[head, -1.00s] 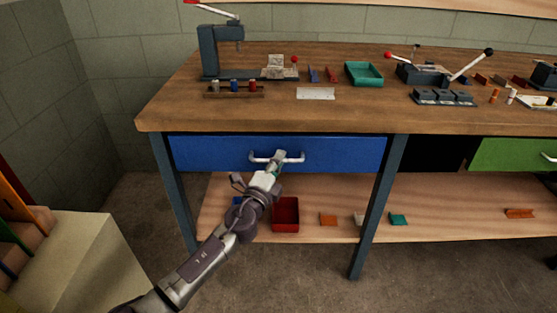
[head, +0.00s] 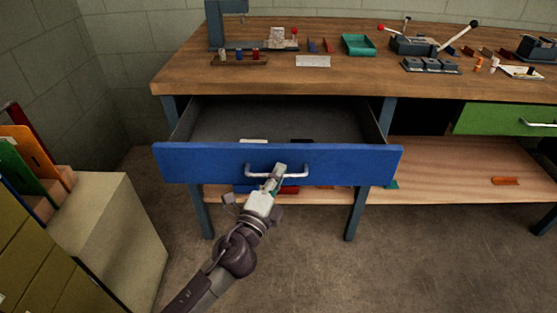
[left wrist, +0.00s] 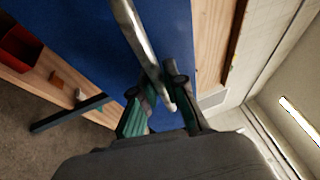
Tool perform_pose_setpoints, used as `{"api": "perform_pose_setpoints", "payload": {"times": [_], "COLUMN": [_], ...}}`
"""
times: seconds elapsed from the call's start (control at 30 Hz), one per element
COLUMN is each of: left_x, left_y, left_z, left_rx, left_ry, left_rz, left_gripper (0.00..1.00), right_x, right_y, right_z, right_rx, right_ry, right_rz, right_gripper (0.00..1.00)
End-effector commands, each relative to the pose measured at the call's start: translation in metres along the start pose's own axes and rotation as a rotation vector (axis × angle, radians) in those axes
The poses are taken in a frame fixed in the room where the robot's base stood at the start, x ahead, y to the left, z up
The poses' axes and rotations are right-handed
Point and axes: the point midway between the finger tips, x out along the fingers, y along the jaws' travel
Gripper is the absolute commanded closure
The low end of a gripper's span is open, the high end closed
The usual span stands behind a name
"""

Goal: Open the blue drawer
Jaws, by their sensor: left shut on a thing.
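The blue drawer (head: 220,164) under the workbench stands pulled well out, and its grey inside shows in the head view. A white item and a dark item lie inside, partly hidden by the drawer front. Its silver bar handle (head: 292,175) is on the front. In the left wrist view the handle (left wrist: 137,36) runs between the fingers of my left gripper (left wrist: 166,98), in front of the blue drawer face (left wrist: 85,35). My right gripper is not in view.
The wooden workbench (head: 300,80) carries a press, a teal tray (head: 358,44) and lever tools. A green drawer (head: 490,119) is at the right. A pale cabinet (head: 115,225) with folders stands at the left. The floor in front is clear.

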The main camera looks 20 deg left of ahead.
Motion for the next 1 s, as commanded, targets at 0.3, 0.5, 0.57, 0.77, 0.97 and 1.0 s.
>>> {"api": "perform_pose_setpoints", "payload": {"times": [0.3,0.5,0.57,0.77,0.97,1.0], "left_x": [-0.024,-0.026,-0.026,-0.025,-0.025,-0.025], "left_y": [-0.004,-0.005,-0.004,-0.004,-0.005,-0.005], "left_z": [-0.009,-0.01,-0.01,-0.01,-0.01,-0.01], "left_rx": [0.0,0.001,0.001,0.001,0.0,0.0], "left_ry": [-0.002,-0.002,-0.002,-0.002,-0.001,-0.001], "left_rz": [0.002,0.001,0.001,0.001,0.001,0.001], "left_gripper": [1.0,1.0,1.0,0.81,0.63,0.63], "right_x": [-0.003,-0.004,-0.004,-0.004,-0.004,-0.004], "right_y": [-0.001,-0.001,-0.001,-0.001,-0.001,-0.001], "right_z": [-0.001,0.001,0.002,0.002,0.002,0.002], "right_rx": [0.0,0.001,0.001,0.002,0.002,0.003], "right_ry": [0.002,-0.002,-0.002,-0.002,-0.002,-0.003], "right_rz": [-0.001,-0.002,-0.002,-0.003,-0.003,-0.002], "right_gripper": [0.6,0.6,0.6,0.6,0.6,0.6]}}
